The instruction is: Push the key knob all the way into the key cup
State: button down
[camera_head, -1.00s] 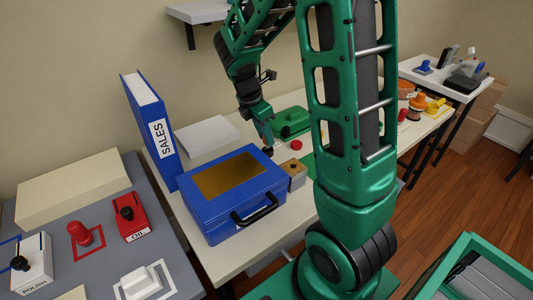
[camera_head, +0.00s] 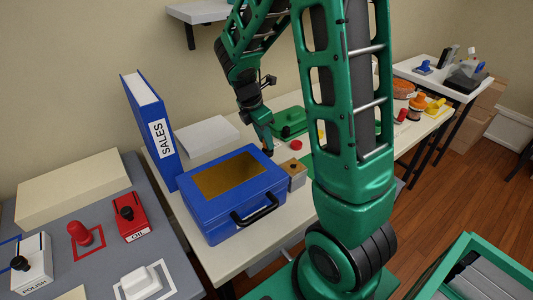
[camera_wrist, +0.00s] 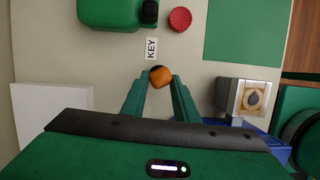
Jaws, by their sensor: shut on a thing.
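The key knob (camera_wrist: 160,76), orange with a dark part, sits between the fingertips of my gripper (camera_wrist: 161,86) in the wrist view. My gripper is shut on it, just below the white KEY label (camera_wrist: 151,48). A block with a wooden face and round hole, apparently the key cup (camera_wrist: 253,97), lies to the right of the knob and apart from it. This block (camera_head: 294,172) stands beside the blue case in the head view. My gripper (camera_head: 268,151) is behind the case there, and the knob is too small to make out.
The blue case (camera_head: 245,215) with a handle stands close in front of my gripper. A green object (camera_wrist: 110,12) and a red round piece (camera_wrist: 180,19) lie beyond the label. The blue SALES binder (camera_head: 150,125) stands upright at the left. Pale tabletop is clear around the knob.

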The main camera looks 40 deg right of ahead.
jog(key=shift+f, duration=0.4)
dwell(0.3)
jog(key=c, duration=1.3)
grip_release()
jog(key=shift+c, duration=1.4)
jog(key=shift+r, duration=0.1)
jog(key=shift+r, duration=3.4)
